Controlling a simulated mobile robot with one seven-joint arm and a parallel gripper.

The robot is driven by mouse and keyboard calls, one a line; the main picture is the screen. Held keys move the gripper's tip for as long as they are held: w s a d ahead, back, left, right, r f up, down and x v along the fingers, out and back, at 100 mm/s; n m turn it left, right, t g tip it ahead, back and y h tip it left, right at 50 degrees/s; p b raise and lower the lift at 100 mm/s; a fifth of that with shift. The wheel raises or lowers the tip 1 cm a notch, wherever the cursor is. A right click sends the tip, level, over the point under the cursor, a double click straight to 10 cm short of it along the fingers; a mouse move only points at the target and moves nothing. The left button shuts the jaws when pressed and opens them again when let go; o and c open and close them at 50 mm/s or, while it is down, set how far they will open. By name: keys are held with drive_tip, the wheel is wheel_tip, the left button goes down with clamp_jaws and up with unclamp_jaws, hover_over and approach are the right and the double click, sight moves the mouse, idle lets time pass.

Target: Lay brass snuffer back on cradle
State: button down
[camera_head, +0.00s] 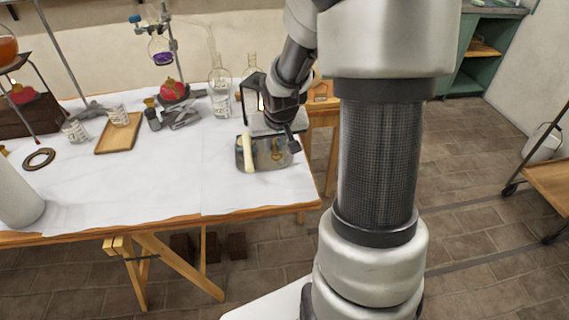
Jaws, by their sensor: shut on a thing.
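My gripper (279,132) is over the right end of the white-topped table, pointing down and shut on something. A small brass-coloured piece, which looks like the snuffer (277,152), shows just below the fingers; most of it is hidden. Directly under and around it is a shiny grey metal piece (262,163) near the table's front right corner, possibly the cradle. A pale ivory bar (247,154) stands out at its left side. I cannot tell whether the snuffer touches the metal piece.
Glass bottles (220,88) and a dark-framed lantern-like thing (254,92) stand close behind my gripper. A wooden tray (118,138), jars and a flask stand (172,50) are farther left. The table's front middle (150,190) is clear.

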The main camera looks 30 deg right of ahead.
drive_tip(key=d+f+b, duration=0.1)
drive_tip(key=d+f, duration=0.1)
drive_tip(key=d, duration=0.1)
drive_tip(key=b, duration=0.5)
hover_over(281, 166)
drive_tip(key=s, duration=0.2)
drive_tip(key=shift+m, duration=0.3)
drive_tip(key=shift+s+a+f, duration=0.1)
drive_tip(key=shift+a+f, duration=0.1)
drive_tip(key=shift+f, duration=1.05)
drive_tip(key=shift+s+a+f, duration=0.1)
drive_tip(key=shift+a+f, duration=0.05)
drive_tip(key=shift+f, duration=1.05)
drive_tip(key=shift+f, duration=0.1)
drive_tip(key=c, duration=1.6)
unclamp_jaws()
